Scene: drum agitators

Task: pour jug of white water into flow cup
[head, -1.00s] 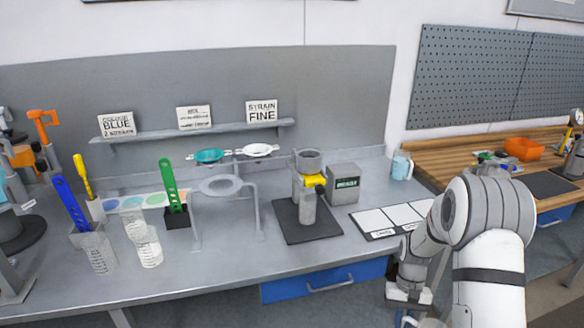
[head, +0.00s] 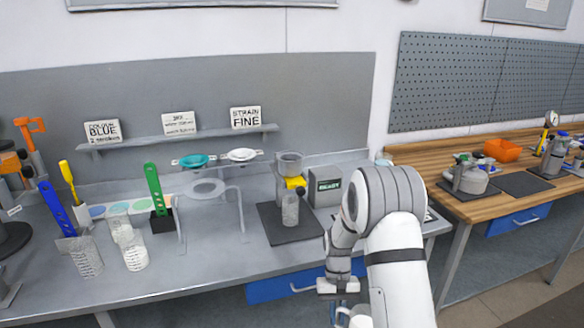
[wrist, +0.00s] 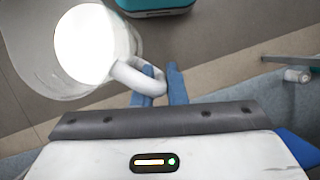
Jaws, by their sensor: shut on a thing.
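My gripper (wrist: 161,88) is shut on the handle of a jug (wrist: 118,45) in the wrist view. The jug is clear-walled and its round inside shows bright white, seen from above. In the head view my gripper (head: 338,300) hangs low in front of the bench edge, and only part of the jug (head: 358,318) shows at the bottom edge of the picture. The flow cup (head: 289,162) is a grey cup on a stand with a yellow part. A clear beaker (head: 290,209) stands below it on a dark mat. My gripper is in front of and to the right of the flow cup.
A grey box with a display (head: 325,186) stands right of the flow cup. A ring stand (head: 206,188) and clear beakers (head: 133,250) are to its left. A shelf (head: 180,137) with signs is behind. A wooden bench (head: 430,160) stands at right, with floor between the benches.

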